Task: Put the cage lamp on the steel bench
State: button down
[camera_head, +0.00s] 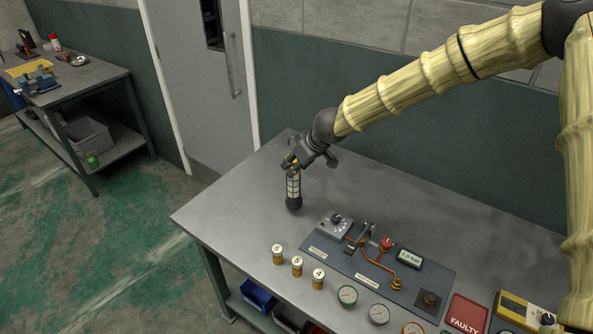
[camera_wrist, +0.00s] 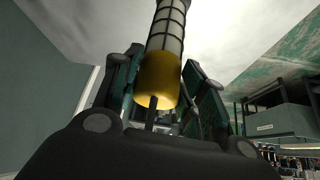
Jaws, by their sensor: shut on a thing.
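The cage lamp (camera_head: 293,188) has a yellow top, a pale barred middle and a dark lower end. My gripper (camera_head: 291,163) is shut on its yellow end, and the lamp hangs about upright below it. The lamp is over the back left part of the steel bench (camera_head: 237,212). Its dark end is at or close to the bench top; I cannot tell whether it touches. In the wrist view the yellow end of the lamp (camera_wrist: 162,75) sits between the two fingers, and its far end is cut off.
A control panel (camera_head: 340,262) with a valve box (camera_head: 334,224) lies right of the lamp. Several numbered canisters (camera_head: 297,266) stand near the front edge, with gauges (camera_head: 347,295) and a red FAULTY tray (camera_head: 467,312) further right. The bench around the lamp is clear.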

aim_at(299, 171)
jog(key=shift+f+b, duration=0.3)
jog(key=shift+f, duration=1.4)
jog(key=c, duration=0.8)
grip_release()
jog(key=shift+f, duration=0.15)
jog(key=shift+v, duration=6.15)
jog(key=shift+a, duration=0.1)
